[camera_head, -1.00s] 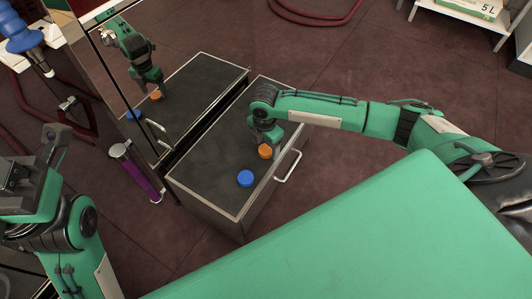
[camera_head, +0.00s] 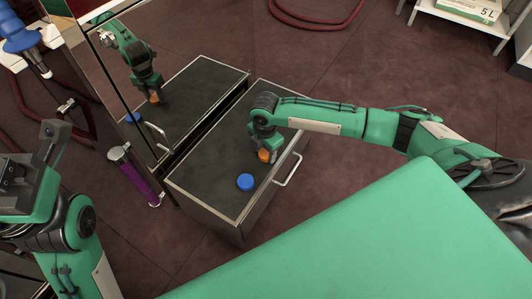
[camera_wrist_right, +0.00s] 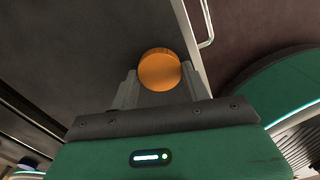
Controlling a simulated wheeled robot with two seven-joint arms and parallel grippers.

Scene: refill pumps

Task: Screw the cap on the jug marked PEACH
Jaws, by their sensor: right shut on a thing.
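An orange cap (camera_head: 264,156) is at the front right of an open drawer's dark surface (camera_head: 215,150). My right gripper (camera_head: 262,148) is above it, pointing down, and shut on it. In the right wrist view, the orange cap (camera_wrist_right: 159,70) sits between the two grey fingers. I cannot tell whether it touches the drawer's surface. A blue cap (camera_head: 245,181) lies apart on the same surface, to the left of the orange one. No jug marked PEACH can be made out. My left gripper (camera_head: 35,160) is at the left edge, away from the drawer; its jaws are unclear.
The drawer has a metal rim and a handle (camera_head: 288,170) on its right side. A shiny cabinet front (camera_head: 190,70) stands behind it and mirrors the arm and caps. A purple cylinder (camera_head: 138,178) is left of the drawer. A white shelf (camera_head: 455,15) stands back right.

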